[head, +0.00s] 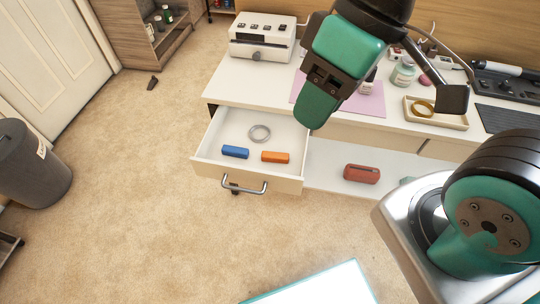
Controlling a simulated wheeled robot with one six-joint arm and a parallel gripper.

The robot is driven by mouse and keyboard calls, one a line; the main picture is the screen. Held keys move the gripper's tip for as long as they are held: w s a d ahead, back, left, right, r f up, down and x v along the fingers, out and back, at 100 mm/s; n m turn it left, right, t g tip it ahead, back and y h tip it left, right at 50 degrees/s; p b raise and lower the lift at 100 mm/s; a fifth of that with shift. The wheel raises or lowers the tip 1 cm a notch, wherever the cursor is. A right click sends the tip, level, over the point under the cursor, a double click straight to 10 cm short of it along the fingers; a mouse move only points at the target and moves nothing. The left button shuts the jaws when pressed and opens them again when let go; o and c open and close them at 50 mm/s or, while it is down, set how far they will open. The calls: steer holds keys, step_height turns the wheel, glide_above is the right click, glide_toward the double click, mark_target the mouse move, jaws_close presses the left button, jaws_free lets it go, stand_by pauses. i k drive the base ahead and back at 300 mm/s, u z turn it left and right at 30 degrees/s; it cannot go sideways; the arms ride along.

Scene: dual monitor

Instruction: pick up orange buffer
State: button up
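An orange block (275,157), which fits the orange buffer, lies flat in the open white drawer (208,157), near its front right corner. A blue block (235,152) lies to its left, a small gap apart. A grey ring (259,133) lies behind them. The green and black end of my arm, with my gripper (318,106), hangs in the picture above and right of the drawer. It appears apart from the orange block. The fingers do not show clearly, so I cannot tell how they are set.
The drawer front carries a metal handle (245,187). A red-brown case (361,174) sits on a low white shelf to the right. On the desk are a white device (262,37), a purple mat (362,104) and a tray (454,120). Carpet (150,210) in front is largely clear.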

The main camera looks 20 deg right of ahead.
mark_target(267, 156)
steer(key=z, duration=2.3)
steer(key=i, duration=1.25)
steer(key=u, duration=3.9)
